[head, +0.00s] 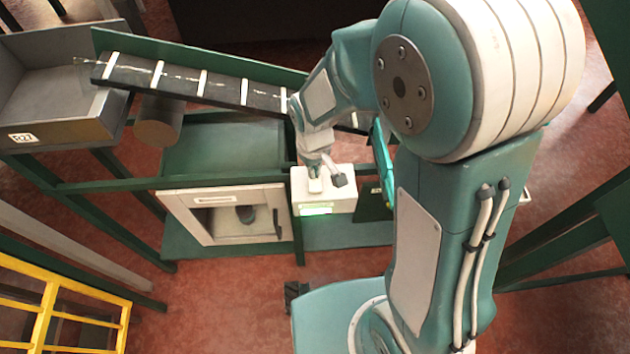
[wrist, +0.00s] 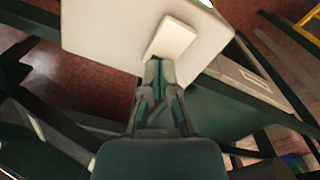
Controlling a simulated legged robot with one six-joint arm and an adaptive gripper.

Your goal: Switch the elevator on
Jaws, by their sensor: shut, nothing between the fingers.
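The white control box (head: 340,203) with a lit green panel stands on the green frame in the middle of the head view. It fills the upper part of the wrist view (wrist: 105,30). A raised pale switch plate (wrist: 171,38) sits on its face. My gripper (wrist: 160,66) is shut and empty, with its fingertips at the lower edge of the plate. They look close to it or against it; I cannot tell whether they touch. In the head view my gripper (head: 314,172) is small and partly hidden at the box top.
A dark conveyor with white slats (head: 220,87) slopes behind the box. A grey tray (head: 50,90) is at the upper left. A white-framed compartment (head: 225,215) sits left of the box. A yellow railing (head: 45,305) stands at the lower left. Green bars run close around the box.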

